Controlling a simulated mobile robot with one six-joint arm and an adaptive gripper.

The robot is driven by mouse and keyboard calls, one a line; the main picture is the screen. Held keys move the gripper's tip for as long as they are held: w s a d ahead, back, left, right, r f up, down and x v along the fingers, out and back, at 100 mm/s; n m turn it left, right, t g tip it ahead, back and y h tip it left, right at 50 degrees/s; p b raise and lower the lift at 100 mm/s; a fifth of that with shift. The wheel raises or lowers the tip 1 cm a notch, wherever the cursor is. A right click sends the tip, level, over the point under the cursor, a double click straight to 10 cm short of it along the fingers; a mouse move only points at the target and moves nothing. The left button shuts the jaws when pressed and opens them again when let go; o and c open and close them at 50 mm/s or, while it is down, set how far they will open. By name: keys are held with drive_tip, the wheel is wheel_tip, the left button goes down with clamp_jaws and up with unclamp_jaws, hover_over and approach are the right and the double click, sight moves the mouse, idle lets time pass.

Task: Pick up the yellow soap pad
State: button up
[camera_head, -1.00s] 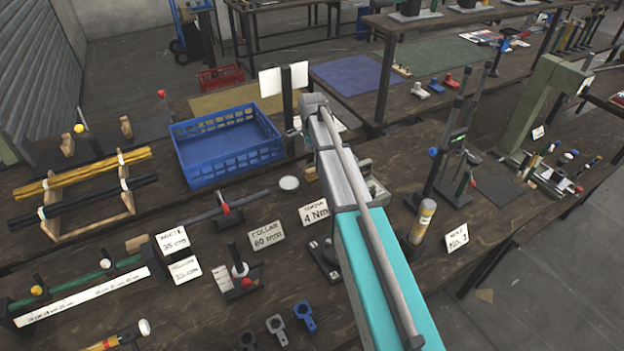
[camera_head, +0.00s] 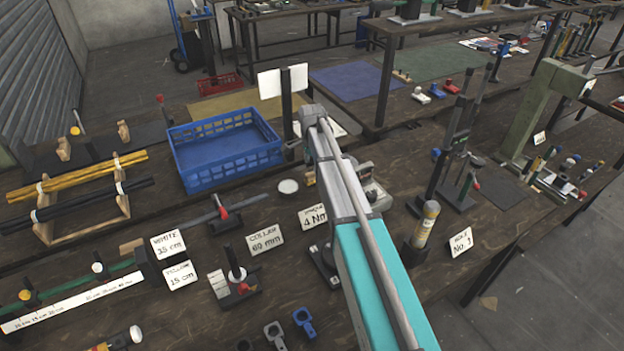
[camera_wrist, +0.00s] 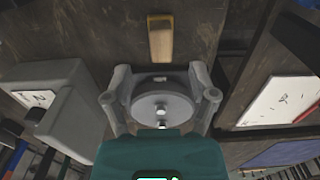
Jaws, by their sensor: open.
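The yellow soap pad (camera_wrist: 160,40) is a small block with a pale tan-yellow face and a darker yellow far edge. It lies on the dark wooden bench at the top centre of the wrist view. In the head view only a small yellowish piece (camera_head: 310,178) of it shows, just left of my arm. My gripper (camera_wrist: 160,74) is open and empty, its two grey fingers spread apart. The pad lies beyond the fingertips, roughly in line with the gap between them, and is not touched.
A grey box with a label (camera_wrist: 55,98) stands left of my gripper in the wrist view, and a white board (camera_wrist: 283,102) is on the right. In the head view a blue crate (camera_head: 228,176), a white disc (camera_head: 288,186) and a black post (camera_head: 287,105) stand nearby.

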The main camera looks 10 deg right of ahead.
sight(311, 173)
drive_tip(key=shift+w+a+f+b, duration=0.1)
drive_tip(key=shift+f+b, duration=2.45)
drive_tip(key=shift+f, duration=0.05)
clamp_jaws()
